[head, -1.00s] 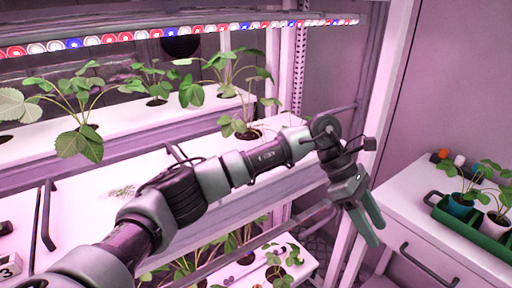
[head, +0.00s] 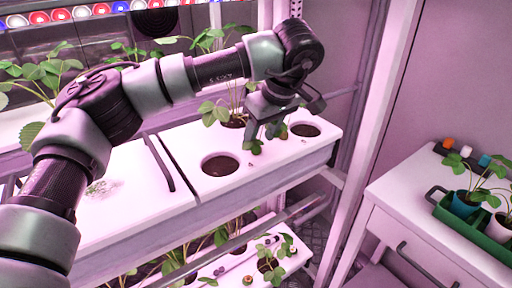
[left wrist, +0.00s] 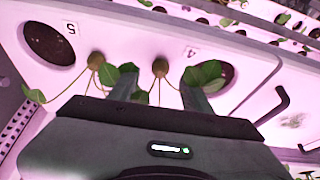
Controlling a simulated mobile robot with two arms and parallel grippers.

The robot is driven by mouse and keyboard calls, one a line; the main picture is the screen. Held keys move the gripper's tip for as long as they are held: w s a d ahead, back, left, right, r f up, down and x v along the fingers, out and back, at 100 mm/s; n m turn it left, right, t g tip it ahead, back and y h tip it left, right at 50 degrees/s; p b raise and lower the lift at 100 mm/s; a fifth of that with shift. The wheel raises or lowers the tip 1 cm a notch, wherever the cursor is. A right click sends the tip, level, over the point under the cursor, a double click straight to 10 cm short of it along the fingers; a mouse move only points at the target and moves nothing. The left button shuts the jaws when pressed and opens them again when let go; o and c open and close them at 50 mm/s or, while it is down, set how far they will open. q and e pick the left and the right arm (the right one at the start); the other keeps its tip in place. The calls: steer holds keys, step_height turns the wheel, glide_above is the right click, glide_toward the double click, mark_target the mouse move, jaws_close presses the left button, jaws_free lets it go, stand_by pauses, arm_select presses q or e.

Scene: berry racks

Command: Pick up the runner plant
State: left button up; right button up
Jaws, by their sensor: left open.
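My left gripper (head: 266,136) is open, pointing down over the white planting tray (head: 180,205) between two empty soil holes. In the left wrist view its two fingers (left wrist: 162,92) are spread apart. Small green leaves (head: 255,147), likely the runner plant, show at the fingertips. In the left wrist view, leaves (left wrist: 121,76) lie by one finger and another leaf (left wrist: 206,73) by the other. Thin stems hang around two brownish round bodies (left wrist: 97,60) (left wrist: 160,67). My gripper hides part of the plant; I cannot tell if the fingers touch it. My right gripper is out of view.
Empty holes (head: 221,165) (head: 305,130) flank the gripper. A leafy plant (head: 210,112) stands behind it. A lower shelf (head: 225,268) holds more plants. A rack post (head: 365,150) stands to the right, then a white cabinet (head: 400,200) with a green tray (head: 470,228) of potted plants.

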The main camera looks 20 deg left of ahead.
arm_select(q)
steer(key=x, duration=0.2)
steer(key=shift+w+a+f, duration=0.1)
steer(key=shift+a+f, duration=0.05)
steer(key=shift+f, duration=0.2)
jaws_close()
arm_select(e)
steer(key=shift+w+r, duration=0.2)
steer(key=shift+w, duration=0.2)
